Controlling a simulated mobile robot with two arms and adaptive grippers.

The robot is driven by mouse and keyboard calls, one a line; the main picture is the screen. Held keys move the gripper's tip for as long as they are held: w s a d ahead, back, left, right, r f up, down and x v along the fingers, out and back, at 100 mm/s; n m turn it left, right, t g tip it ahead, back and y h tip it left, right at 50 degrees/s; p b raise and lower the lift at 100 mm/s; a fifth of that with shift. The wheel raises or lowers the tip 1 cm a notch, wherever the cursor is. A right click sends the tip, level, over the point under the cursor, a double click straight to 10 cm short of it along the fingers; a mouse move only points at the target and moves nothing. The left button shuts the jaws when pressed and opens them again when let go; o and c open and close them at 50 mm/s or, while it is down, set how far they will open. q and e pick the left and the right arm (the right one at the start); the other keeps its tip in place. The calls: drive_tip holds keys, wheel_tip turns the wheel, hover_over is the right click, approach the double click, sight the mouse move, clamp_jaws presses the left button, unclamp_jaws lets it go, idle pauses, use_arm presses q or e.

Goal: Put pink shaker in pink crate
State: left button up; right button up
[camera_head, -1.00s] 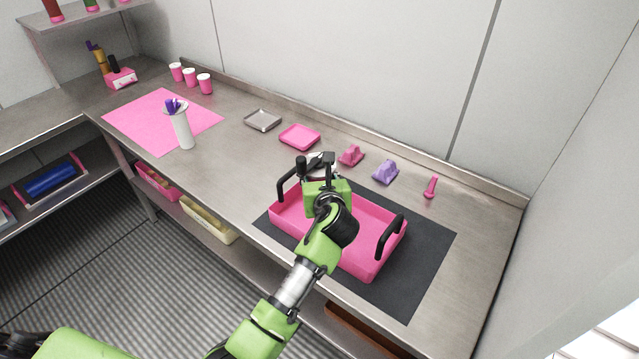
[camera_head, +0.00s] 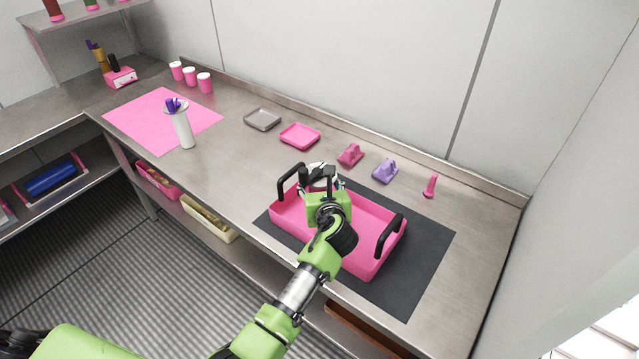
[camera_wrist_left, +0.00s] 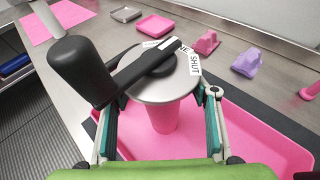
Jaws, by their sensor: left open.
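The pink shaker (camera_wrist_left: 165,116) has a pink body, a grey round lid and a black crank with a thick knob; a white tag on it reads "SHUT". It stands between the fingers of my left gripper (camera_wrist_left: 160,122), which is open, with gaps on both sides. In the head view my left gripper (camera_head: 321,188) is over the back left part of the pink crate (camera_head: 365,262) and hides most of the shaker. The crate has black handles and lies on a dark mat. Whether the shaker's base rests on the crate floor is hidden.
Behind the crate are a pink tray (camera_head: 300,135), a grey tray (camera_head: 262,118), a pink block (camera_head: 350,155), a purple block (camera_head: 385,170) and a small pink upright item (camera_head: 430,186). A white utensil holder (camera_head: 182,127) stands left. The dark mat's (camera_head: 425,255) right side is clear.

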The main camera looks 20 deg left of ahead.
use_arm(q)
drive_tip(key=shift+r, duration=0.2)
drive_tip(key=shift+s+d, duration=0.15)
drive_tip(key=shift+s, duration=0.2)
drive_tip(key=b+v, duration=0.1)
drive_tip(key=v, duration=1)
drive_tip(key=shift+r, duration=0.15)
